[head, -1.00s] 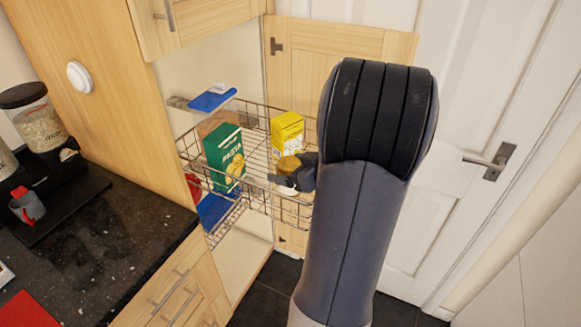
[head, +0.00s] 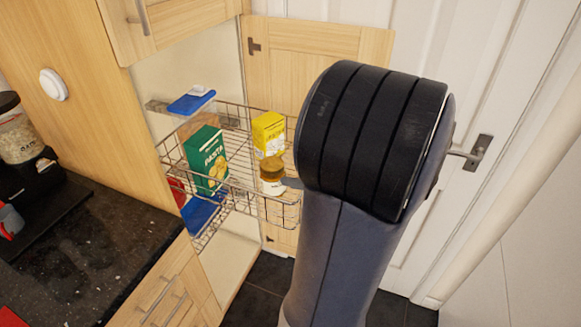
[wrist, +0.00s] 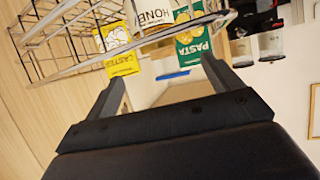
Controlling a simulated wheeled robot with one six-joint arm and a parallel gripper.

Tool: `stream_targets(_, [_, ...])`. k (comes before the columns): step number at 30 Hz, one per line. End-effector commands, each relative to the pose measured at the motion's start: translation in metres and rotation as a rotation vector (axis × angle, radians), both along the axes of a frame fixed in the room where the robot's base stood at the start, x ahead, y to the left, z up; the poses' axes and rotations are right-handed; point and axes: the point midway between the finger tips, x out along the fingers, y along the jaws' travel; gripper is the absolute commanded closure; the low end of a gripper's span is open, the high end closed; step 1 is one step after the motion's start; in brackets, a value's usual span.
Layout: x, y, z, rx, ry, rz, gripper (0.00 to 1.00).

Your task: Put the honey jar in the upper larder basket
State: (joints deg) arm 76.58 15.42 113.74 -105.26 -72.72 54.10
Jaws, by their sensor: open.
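The honey jar (head: 271,177), amber with a white label, stands in the upper larder basket (head: 235,184), near its right front side. In the wrist view the picture is inverted and the jar's label (wrist: 153,14) shows at the top, beyond my fingertips. The upper basket's wire rim (wrist: 72,70) also shows there. My gripper (wrist: 165,70) is open and empty, apart from the jar. In the head view my arm hides most of the gripper; only a dark finger part shows right of the jar.
A yellow box (head: 268,133) stands behind the jar, and a green pasta box (head: 206,160) stands to its left in the basket. Below is a lower basket with a blue item (head: 199,215). The dark worktop (head: 85,245) is at left, the open cabinet door (head: 315,60) behind.

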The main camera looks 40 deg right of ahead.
Motion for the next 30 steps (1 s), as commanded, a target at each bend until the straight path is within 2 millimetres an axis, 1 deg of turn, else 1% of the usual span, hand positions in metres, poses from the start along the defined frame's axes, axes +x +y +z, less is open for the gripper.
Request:
stream_targets(3, [-0.010, -0.002, 0.004, -0.002, 0.000, -0.001, 0.14])
stream_targets(7, [-0.015, -0.003, 0.006, -0.001, 0.000, -0.002, 0.14])
stream_targets(30, [-0.015, -0.002, 0.007, -0.001, 0.000, 0.000, 0.14])
